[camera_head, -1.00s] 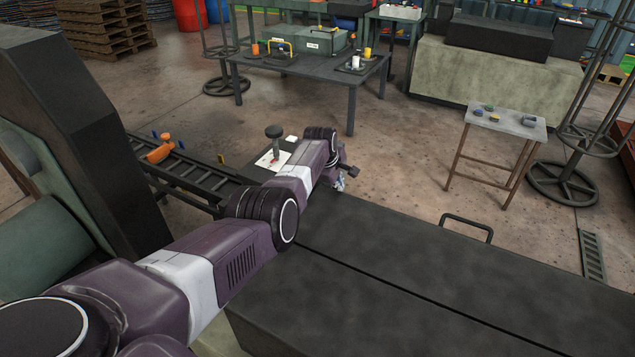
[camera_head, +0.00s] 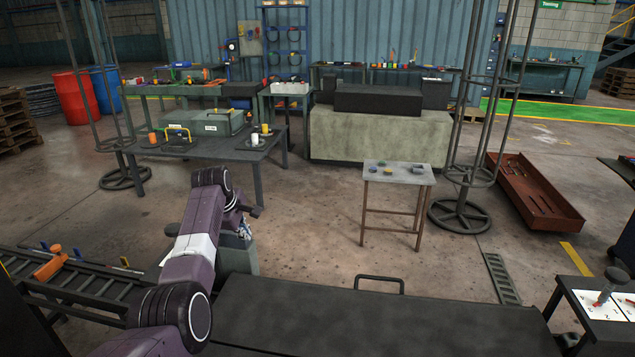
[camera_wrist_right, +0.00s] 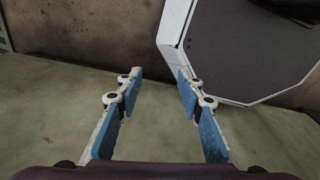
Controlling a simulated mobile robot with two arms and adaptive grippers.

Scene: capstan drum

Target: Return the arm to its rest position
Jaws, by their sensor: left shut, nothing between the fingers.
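My left arm (camera_head: 200,243) is purple and white and reaches up from the bottom left in the head view. My left gripper (camera_head: 243,229) is small there, partly hidden behind the wrist, shut and empty, near the far left corner of the dark flat-topped cabinet (camera_head: 370,320). In the right wrist view my right gripper (camera_wrist_right: 158,75) is open, its blue-padded fingers well apart and nothing between them. A greenish surface lies beyond the fingers, and a white-edged dark panel (camera_wrist_right: 245,60) is at the upper right. My right arm is not in the head view.
A ladder-like rail (camera_head: 75,290) with an orange part (camera_head: 50,265) lies at left. A small table (camera_head: 398,175) stands beyond the cabinet handle (camera_head: 380,280). A dark workbench (camera_head: 205,150) is behind my left arm. A side table (camera_head: 590,300) with a lever is at right. Open floor lies between.

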